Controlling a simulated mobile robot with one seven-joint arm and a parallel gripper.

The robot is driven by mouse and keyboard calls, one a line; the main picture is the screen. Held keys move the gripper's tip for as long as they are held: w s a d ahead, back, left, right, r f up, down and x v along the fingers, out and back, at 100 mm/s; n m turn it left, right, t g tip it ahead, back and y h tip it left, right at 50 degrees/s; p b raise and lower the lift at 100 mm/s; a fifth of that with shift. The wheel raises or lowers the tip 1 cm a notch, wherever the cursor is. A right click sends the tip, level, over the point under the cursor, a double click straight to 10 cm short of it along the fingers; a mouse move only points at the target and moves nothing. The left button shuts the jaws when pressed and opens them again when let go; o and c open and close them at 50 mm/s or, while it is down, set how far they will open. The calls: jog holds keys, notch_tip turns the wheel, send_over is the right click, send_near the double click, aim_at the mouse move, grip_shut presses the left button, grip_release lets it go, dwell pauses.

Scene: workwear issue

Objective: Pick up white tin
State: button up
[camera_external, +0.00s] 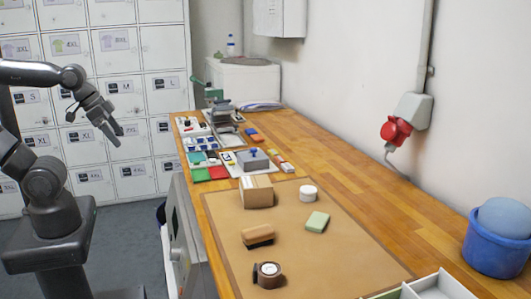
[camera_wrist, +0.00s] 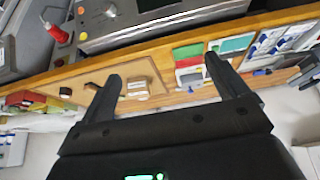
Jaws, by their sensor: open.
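The white tin (camera_external: 308,193) is a small, low, round tin standing on the brown mat (camera_external: 350,262) on the wooden bench. It is right of the cardboard box and above the green block in the external view. I cannot pick the tin out surely in the wrist view. My gripper (camera_external: 113,134) is at the left, in front of the lockers, well apart from the tin. In the wrist view my gripper (camera_wrist: 163,78) has its two fingers spread wide with nothing between them.
On the mat are a cardboard box (camera_external: 256,191), a green block (camera_external: 317,222), a brush (camera_external: 258,236) and a brown roll (camera_external: 267,275). Trays of small items and a press (camera_external: 223,115) stand at the far end. A blue bucket (camera_external: 497,246) is at the right.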

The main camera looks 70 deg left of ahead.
jog(key=c, duration=0.4)
jog(key=shift+o, duration=0.2)
